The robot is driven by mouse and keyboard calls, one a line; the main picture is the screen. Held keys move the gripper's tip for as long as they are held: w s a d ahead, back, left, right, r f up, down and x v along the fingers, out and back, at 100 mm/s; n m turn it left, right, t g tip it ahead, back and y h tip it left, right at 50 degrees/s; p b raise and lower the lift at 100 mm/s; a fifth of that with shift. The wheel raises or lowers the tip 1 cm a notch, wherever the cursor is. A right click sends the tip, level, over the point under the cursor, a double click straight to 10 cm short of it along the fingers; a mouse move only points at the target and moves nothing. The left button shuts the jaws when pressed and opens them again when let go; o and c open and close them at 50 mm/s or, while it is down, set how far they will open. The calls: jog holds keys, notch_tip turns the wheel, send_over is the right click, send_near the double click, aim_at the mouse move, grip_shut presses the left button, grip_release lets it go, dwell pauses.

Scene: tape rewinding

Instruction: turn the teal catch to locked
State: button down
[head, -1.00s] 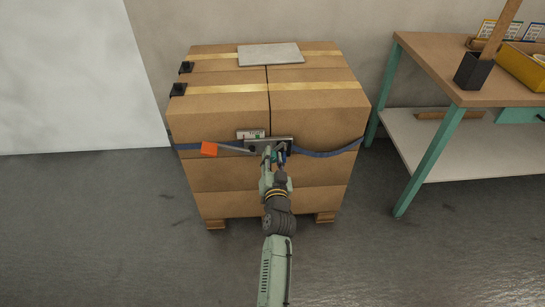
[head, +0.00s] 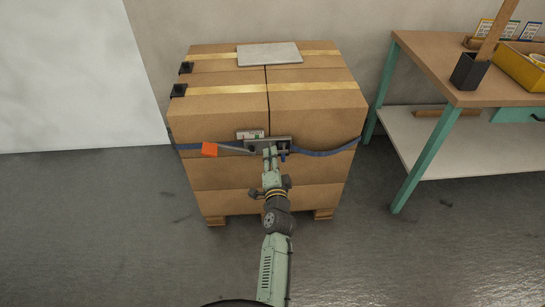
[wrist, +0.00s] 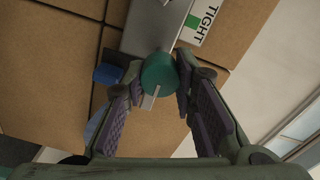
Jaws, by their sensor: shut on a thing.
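The teal catch (wrist: 158,74) is a round knob with a pale line on it, in the middle of the wrist view. It sits on the grey metal tensioner (head: 290,143) on the front of the strapped carton stack. My gripper (wrist: 162,84) is shut on the teal catch, one finger on each side of it. In the head view my gripper (head: 270,153) is at the tensioner and hides the catch. A white label (wrist: 203,18) with a green patch reads TIGHT beside the catch. Any lock marking is too small or hidden to read.
A blue part (wrist: 107,74) lies close beside one finger. The blue strap (head: 325,153) crosses the carton stack (head: 225,120), with an orange tag (head: 209,149) at left. A workbench (head: 440,65) stands at the right. The floor in front is clear.

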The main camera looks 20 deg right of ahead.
jog(key=shift+r+m, duration=0.15)
jog(key=shift+m, duration=0.15)
dwell(0.4)
jog(key=c, duration=1.3)
grip_release()
jog(key=v, duration=0.7)
jog(key=shift+s, duration=0.25)
